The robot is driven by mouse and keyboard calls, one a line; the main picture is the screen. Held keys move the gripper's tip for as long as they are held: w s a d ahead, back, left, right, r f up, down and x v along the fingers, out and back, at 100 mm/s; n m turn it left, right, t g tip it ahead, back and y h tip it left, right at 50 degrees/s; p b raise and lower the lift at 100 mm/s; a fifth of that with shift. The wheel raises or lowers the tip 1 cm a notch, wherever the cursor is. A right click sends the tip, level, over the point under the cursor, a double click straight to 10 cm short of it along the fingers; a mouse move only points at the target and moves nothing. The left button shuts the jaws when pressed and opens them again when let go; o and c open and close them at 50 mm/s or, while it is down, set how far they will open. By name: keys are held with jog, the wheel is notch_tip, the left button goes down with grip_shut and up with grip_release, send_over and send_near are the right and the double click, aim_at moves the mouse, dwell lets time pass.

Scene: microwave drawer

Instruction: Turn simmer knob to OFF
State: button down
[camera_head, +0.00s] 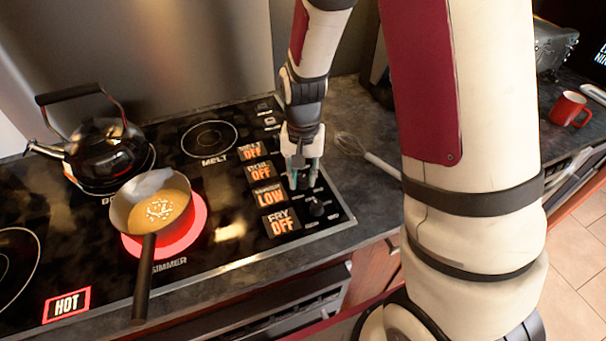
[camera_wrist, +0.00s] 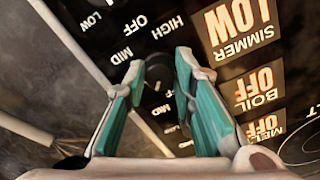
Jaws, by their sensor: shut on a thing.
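The simmer display (camera_head: 269,195) reads LOW in orange on the black cooktop panel. It also shows upside down in the wrist view (camera_wrist: 238,28). My gripper (camera_head: 301,184) reaches down over the knob column just right of the displays. In the wrist view, its two teal-padded fingers (camera_wrist: 159,68) are shut on the dark simmer knob (camera_wrist: 158,70), one on each side. LOW, MID, HIGH and OFF labels are printed on the panel around the knobs.
The fry knob (camera_head: 316,208) stands close in front of my gripper. The fry, boil and melt displays read OFF. A saucepan (camera_head: 152,206) sits on a glowing red burner (camera_head: 199,228). A kettle (camera_head: 98,150) stands behind it. A whisk (camera_head: 368,156) lies on the counter at right.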

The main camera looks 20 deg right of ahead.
aim_at(302, 177)
jog(key=n, duration=0.4)
jog(key=shift+n, duration=0.3)
jog(key=n+p, duration=0.1)
jog(key=n, duration=0.3)
jog(key=shift+n, duration=0.3)
jog(key=c, duration=1.3)
grip_release()
jog(key=shift+c, duration=0.2)
notch_tip(302, 177, up, 12)
jog(key=shift+r, duration=0.1)
